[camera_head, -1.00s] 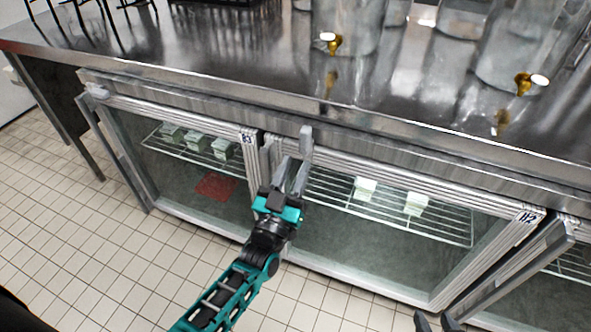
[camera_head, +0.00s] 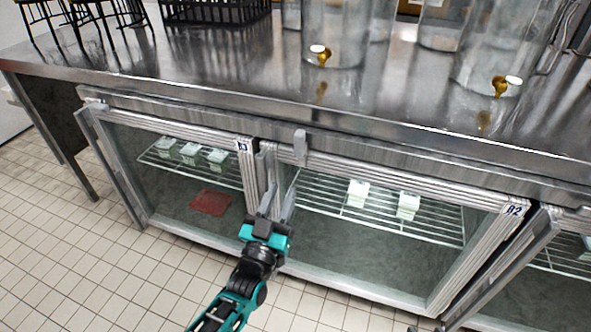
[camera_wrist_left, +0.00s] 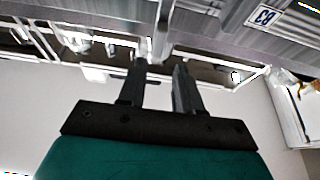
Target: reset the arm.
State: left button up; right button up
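My left gripper (camera_head: 280,190) is in front of the glass-door fridge under the counter, near where its two doors meet. Its two fingers stand apart with nothing between them; they also show parted in the left wrist view (camera_wrist_left: 160,68). A grey door handle (camera_head: 300,145) is just above the fingertips, and I see a gap between them in the picture. Small dark tips at the bottom edge of the head view may belong to my right gripper; too little shows to tell its state.
The steel counter (camera_head: 225,75) carries glass dispensers (camera_head: 335,30) with gold taps and a black crate (camera_head: 215,12). Small white tubs (camera_head: 357,193) stand on the fridge racks. A bar handle (camera_head: 500,265) juts out at the right. The tiled floor (camera_head: 60,250) at left is clear.

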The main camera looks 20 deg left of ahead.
pick_arm(q)
jog(key=s+f+m+g+p, duration=0.1)
jog(key=s+f+g+p, duration=0.1)
jog(key=s+g, duration=0.3)
jog(key=s+f+m+g+h+p, duration=0.1)
jog(key=s+f+g+p, duration=0.2)
jog(key=s, duration=1)
jog(key=g+p, duration=0.2)
jog(key=g, duration=0.1)
jog(key=shift+s+f+g, duration=0.2)
jog(key=shift+s+g, duration=0.05)
jog(key=shift+g, duration=0.05)
pick_arm(e)
jog(key=shift+h, duration=0.3)
jog(key=r, duration=0.1)
jog(key=s+d+r, duration=0.1)
jog(key=d+r, duration=0.1)
jog(key=shift+s+d+r, duration=0.2)
jog(key=shift+d+r, duration=0.05)
jog(key=shift+r, duration=0.05)
jog(key=shift+s, duration=0.1)
